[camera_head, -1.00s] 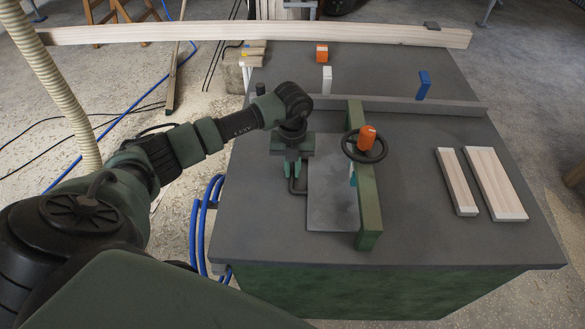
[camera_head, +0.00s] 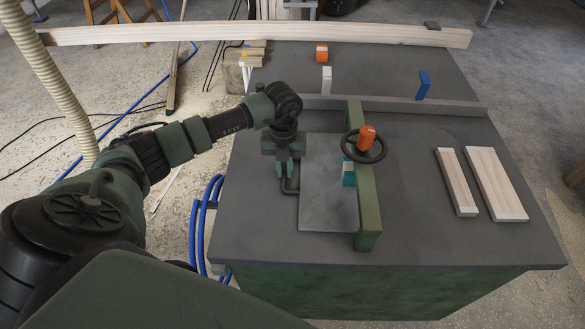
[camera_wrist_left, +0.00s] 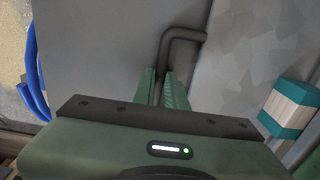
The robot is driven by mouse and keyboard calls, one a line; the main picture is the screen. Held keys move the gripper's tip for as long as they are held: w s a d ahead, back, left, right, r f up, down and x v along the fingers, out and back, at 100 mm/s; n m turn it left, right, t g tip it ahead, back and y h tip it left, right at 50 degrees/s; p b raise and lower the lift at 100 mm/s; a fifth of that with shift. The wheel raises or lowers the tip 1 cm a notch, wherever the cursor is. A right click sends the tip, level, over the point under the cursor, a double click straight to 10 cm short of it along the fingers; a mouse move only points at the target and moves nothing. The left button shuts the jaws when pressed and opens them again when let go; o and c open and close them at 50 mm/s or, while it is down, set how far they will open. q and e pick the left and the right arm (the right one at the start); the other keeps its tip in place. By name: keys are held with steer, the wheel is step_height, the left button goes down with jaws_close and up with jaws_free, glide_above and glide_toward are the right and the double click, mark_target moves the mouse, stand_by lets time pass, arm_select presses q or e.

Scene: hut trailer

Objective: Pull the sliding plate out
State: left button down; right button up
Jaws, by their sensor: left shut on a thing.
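The sliding plate (camera_head: 322,195) is a flat grey sheet on the dark table, left of and partly under a green beam (camera_head: 367,190). It also shows in the left wrist view (camera_wrist_left: 240,70). A dark bent handle (camera_head: 291,190) is on its left edge and shows in the left wrist view (camera_wrist_left: 185,34). My left gripper (camera_head: 284,172) is shut on this handle, with its green fingers on either side of the bar in the left wrist view (camera_wrist_left: 165,88). My right gripper is not in view.
A black handwheel with an orange knob (camera_head: 367,137) sits on the beam. A teal and white block (camera_head: 349,173) stands beside the beam. Two pale wood pieces (camera_head: 495,185) lie at right. A grey fence (camera_head: 400,105) runs behind. Blue hoses (camera_head: 203,220) hang at the left table edge.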

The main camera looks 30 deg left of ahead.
mark_target(228, 174)
arm_select(q)
steer(key=s+a, duration=0.3)
steer(key=a, duration=0.1)
steer(key=s+a+b, duration=0.1)
steer(key=s+a, duration=0.1)
steer(key=a, duration=0.3)
steer(key=s+a, duration=0.3)
steer(key=a, duration=0.2)
steer(key=shift+s+a+b, duration=0.1)
steer(key=shift+s+b, duration=0.2)
steer(key=shift+b, duration=0.1)
steer(key=shift+r, duration=0.1)
steer(key=c, duration=1.5)
jaws_free()
steer(key=shift+o, duration=0.2)
step_height(228, 174, up, 8)
steer(key=b, duration=0.1)
